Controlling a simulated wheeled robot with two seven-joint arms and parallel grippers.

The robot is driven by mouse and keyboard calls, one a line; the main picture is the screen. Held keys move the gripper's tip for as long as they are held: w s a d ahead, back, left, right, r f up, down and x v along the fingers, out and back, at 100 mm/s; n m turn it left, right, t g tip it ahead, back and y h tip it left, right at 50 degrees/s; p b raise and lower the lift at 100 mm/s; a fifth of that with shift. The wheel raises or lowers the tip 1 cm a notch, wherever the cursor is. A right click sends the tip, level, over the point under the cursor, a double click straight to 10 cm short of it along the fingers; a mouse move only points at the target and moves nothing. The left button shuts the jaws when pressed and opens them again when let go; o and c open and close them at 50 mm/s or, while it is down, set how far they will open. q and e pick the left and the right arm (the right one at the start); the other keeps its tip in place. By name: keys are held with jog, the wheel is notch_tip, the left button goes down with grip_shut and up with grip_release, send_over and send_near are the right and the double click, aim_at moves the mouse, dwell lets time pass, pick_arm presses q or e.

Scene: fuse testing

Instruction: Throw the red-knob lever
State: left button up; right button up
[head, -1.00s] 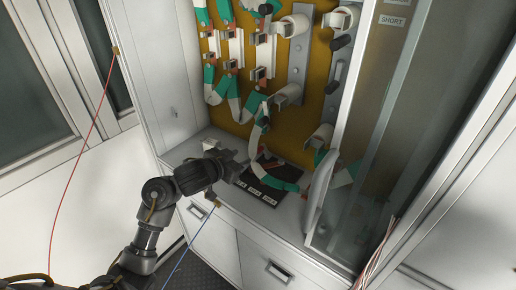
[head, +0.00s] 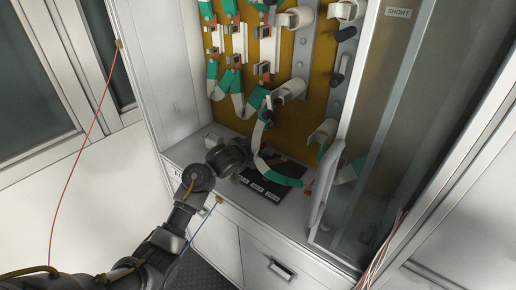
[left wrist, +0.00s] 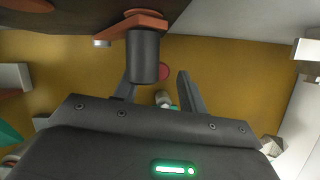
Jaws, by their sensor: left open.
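My left gripper (head: 232,153) reaches in over the cabinet's lower ledge, left of the label block, in the head view; its fingers are hard to make out there. In the left wrist view my left gripper (left wrist: 157,84) is open. A dark cylinder (left wrist: 144,58) on a copper-coloured bracket (left wrist: 140,20) shows by the left finger, and I cannot tell whether they touch. A small red round patch (left wrist: 164,71) shows partly behind the cylinder; it may be the red knob, but I cannot tell. No red-knob lever stands out in the head view. My right gripper is not in view.
A dark block with labels (head: 264,188) lies on the ledge. Fuse holders and green-white bands cover the yellow back panel (head: 232,112). The glass door (head: 385,130), with its white handle (head: 322,190), stands at the right. A red wire (head: 72,160) hangs at the left.

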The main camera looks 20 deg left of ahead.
pick_arm(q)
jog(key=shift+c, duration=0.2)
grip_shut()
jog(key=shift+a+r+p, duration=0.1)
jog(key=shift+r+p, duration=0.05)
jog(key=shift+p, duration=0.4)
jog(key=n+p, duration=0.1)
jog(key=p, duration=0.1)
jog(key=a+n+h+p, duration=0.1)
jog(key=p, duration=0.2)
jog(key=shift+w+f+g+p, duration=0.2)
jog(key=shift+f+g+p, duration=0.05)
jog(key=shift+g+p, duration=0.15)
jog(key=shift+w+a+f+n+h+p, duration=0.15)
jog(key=shift+a+f+n+h+p, duration=0.15)
jog(key=shift+f+n+h+p, duration=0.6)
jog(key=shift+r, duration=0.2)
jog(key=shift+o, duration=0.2)
grip_release()
